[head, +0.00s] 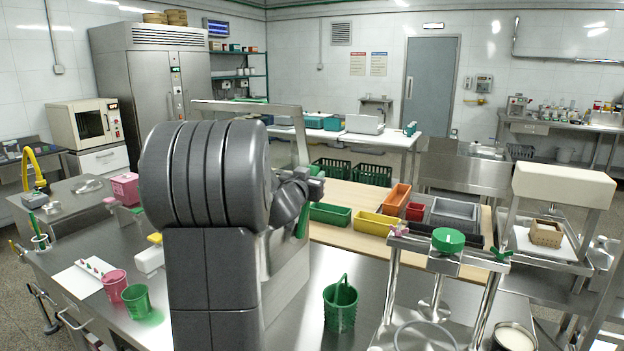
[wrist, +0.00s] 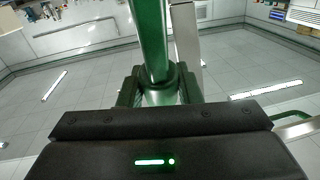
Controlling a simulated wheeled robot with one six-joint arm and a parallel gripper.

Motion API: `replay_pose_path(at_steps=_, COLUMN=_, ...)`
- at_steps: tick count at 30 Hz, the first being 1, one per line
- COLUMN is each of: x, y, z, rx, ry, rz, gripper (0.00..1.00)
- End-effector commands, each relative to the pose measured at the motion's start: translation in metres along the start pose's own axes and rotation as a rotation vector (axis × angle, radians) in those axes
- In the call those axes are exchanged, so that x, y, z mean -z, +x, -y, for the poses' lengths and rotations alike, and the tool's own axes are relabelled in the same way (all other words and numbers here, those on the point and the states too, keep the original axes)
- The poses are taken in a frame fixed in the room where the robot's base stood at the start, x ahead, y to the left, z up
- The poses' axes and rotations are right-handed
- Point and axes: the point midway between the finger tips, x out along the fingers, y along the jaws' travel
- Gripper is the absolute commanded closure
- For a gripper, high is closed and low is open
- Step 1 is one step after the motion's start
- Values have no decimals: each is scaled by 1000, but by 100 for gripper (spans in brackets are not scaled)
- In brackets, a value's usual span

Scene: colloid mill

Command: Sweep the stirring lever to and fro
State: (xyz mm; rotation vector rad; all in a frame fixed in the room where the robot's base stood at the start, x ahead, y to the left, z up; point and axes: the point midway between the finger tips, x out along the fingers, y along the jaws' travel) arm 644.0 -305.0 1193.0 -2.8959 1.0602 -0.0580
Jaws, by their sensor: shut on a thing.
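The stirring lever (wrist: 151,38) is a green bar running up and away through the middle of the wrist view. My gripper (wrist: 158,86) is shut around it, with one finger on each side. In the head view my grey arm fills the left middle and hides most of the mill and most of the lever. A short green piece (head: 303,221), which looks like part of the lever, shows just right of my arm. My gripper is only partly visible there, and its grip cannot be made out in that view.
A green basket (head: 341,305) stands on the steel bench right of my arm. A steel frame with a green knob (head: 448,240) stands farther right. Pink (head: 115,284) and green (head: 136,301) cups stand at left. Colored bins, including a yellow one (head: 377,223), sit on the wooden surface behind.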

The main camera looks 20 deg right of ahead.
Motion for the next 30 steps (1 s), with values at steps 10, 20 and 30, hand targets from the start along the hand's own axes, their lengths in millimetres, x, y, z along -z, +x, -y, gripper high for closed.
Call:
replay_pose_path(at_steps=10, x=-2, y=-20, z=3, rx=10, ry=-16, rz=-131, gripper=100)
replay_pose_path(at_steps=20, x=3, y=-49, z=8, rx=23, ry=-41, rz=-318, gripper=100)
replay_pose_path(at_steps=30, x=4, y=-78, z=12, rx=36, ry=-68, rz=-506, gripper=100)
